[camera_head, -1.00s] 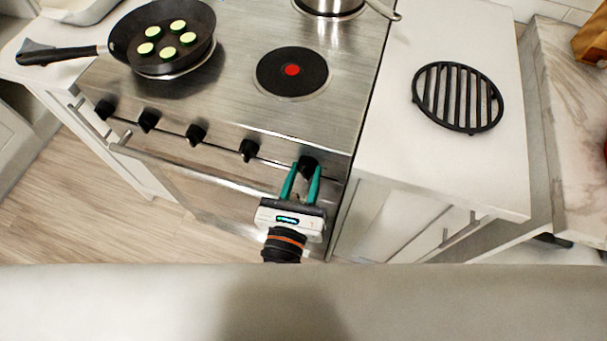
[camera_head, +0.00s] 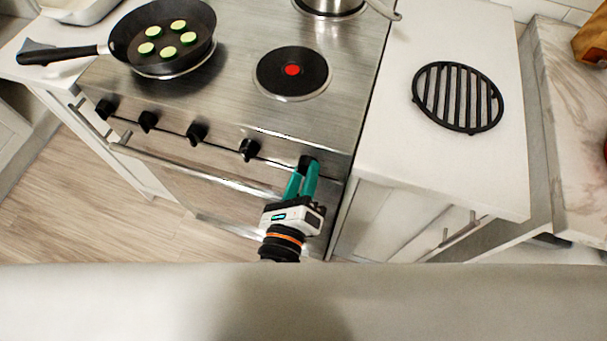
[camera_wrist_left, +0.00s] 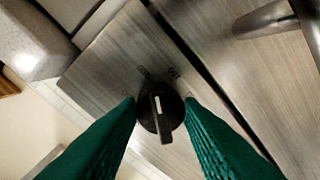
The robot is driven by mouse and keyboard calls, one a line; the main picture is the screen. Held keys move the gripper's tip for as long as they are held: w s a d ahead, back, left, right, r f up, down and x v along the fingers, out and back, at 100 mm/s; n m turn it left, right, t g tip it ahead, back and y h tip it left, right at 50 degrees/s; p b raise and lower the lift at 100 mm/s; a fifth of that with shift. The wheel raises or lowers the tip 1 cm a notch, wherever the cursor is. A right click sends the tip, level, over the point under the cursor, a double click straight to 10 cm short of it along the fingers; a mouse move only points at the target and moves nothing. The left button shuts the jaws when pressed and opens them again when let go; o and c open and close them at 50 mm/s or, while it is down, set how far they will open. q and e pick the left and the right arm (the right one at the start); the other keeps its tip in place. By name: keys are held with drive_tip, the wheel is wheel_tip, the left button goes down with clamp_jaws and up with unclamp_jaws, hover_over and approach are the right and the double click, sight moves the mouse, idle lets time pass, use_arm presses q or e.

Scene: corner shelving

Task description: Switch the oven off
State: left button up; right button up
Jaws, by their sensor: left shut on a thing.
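The oven (camera_head: 250,120) is a steel stove with a row of black knobs along its front edge. My left gripper (camera_head: 306,172) is at the rightmost knob (camera_head: 306,161), its teal fingers on either side of it and mostly covering it. In the left wrist view this black knob (camera_wrist_left: 160,112) sits between the two green fingertips (camera_wrist_left: 160,108), with a pale mark on its grip. The gripper is shut on the knob. My right gripper is not in view.
A bare burner (camera_head: 292,72) has a red centre. A steel pot (camera_head: 330,6) stands behind. The oven door handle (camera_head: 195,169) runs below the knobs. A black trivet (camera_head: 458,97) lies on the right counter.

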use_arm(q)
drive_tip(key=n, duration=0.6)
drive_tip(key=shift+r, duration=0.1)
drive_tip(key=n, duration=0.2)
drive_tip(key=shift+a+n+g+h+p, duration=0.1)
drive_tip(key=shift+n+g+h+p, duration=0.2)
drive_tip(key=shift+n+h, duration=0.1)
drive_tip(key=n, duration=0.2)
drive_tip(key=shift+n+p, duration=0.3)
drive_tip(key=shift+p, duration=0.1)
drive_tip(key=shift+n+p, duration=0.65)
drive_tip(key=shift+n, duration=0.55)
drive_tip(key=n+p, duration=0.2)
drive_tip(key=n, duration=0.1)
drive_tip(key=shift+r+h, duration=0.1)
drive_tip(key=shift+h, duration=0.2)
drive_tip(key=n+p, duration=0.2)
drive_tip(key=n, duration=0.1)
drive_tip(key=shift+n, duration=0.4)
drive_tip(key=shift+n+p, duration=0.75)
drive_tip(key=shift+n, duration=0.35)
drive_tip(key=shift+f, duration=0.2)
